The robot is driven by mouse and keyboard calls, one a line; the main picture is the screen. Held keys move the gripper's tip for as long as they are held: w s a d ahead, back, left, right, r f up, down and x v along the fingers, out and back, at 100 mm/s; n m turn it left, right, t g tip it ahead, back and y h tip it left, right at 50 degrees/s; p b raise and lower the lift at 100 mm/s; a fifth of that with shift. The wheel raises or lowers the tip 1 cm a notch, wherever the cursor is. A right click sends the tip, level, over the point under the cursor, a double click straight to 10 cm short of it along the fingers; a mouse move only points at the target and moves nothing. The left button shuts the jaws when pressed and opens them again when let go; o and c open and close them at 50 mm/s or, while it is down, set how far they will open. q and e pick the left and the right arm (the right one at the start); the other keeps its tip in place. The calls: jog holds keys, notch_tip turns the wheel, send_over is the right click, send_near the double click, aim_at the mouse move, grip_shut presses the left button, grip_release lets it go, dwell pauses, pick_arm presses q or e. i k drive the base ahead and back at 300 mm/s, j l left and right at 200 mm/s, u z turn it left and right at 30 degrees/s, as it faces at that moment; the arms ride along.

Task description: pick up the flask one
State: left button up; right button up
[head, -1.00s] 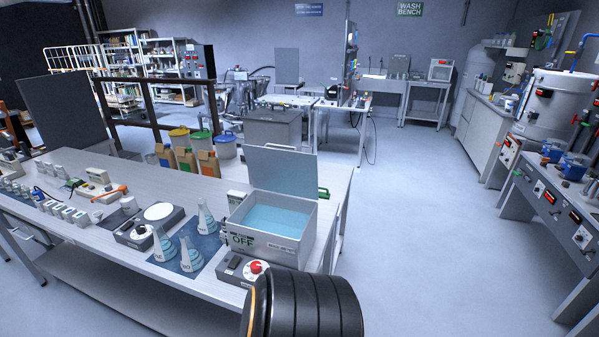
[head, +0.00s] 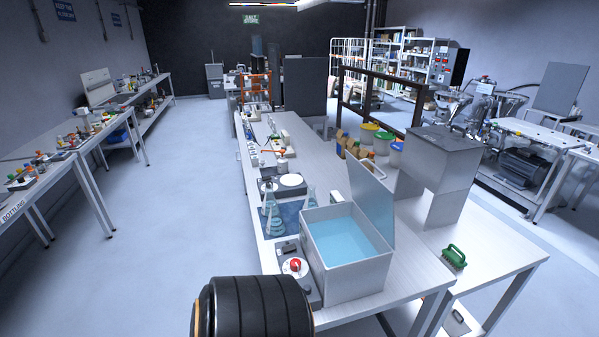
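Conical glass flasks with pale blue liquid stand upright on a dark blue mat (head: 291,213) on the near end of the long bench. One flask (head: 311,198) is close to the water bath's left side. Flask glass also shows at the mat's left edge (head: 271,222), where outlines seem to overlap. Their labels are too small to read now, so I cannot tell which is flask one. Neither of my grippers is in view. A black ribbed part of my own body fills the bottom middle.
An open-lidded bath of blue water (head: 345,275) stands right of the flasks. A control box with a red knob (head: 296,266) sits in front of them, and a stirrer plate (head: 291,181) behind. The floor left of the bench is clear.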

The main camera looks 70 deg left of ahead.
aim_at(268, 195)
jog(key=i+u, duration=0.25)
jog(key=u, duration=0.25)
jog(key=i+u, duration=0.25)
jog(key=u, duration=0.25)
jog(key=i+l+u, duration=0.15)
jog(key=u, duration=0.35)
jog(key=i+l+u, duration=0.25)
jog(key=u, duration=0.2)
jog(key=i+l+u, duration=0.15)
jog(key=l+u, duration=0.15)
jog(key=u, duration=0.2)
jog(key=i+l+u, duration=0.1)
jog(key=l+u, duration=0.25)
jog(key=u, duration=0.15)
jog(key=j, duration=0.65)
jog(key=k+j, duration=0.1)
jog(key=j, duration=1.2)
jog(key=k+j+z, duration=0.1)
jog(key=j, duration=0.55)
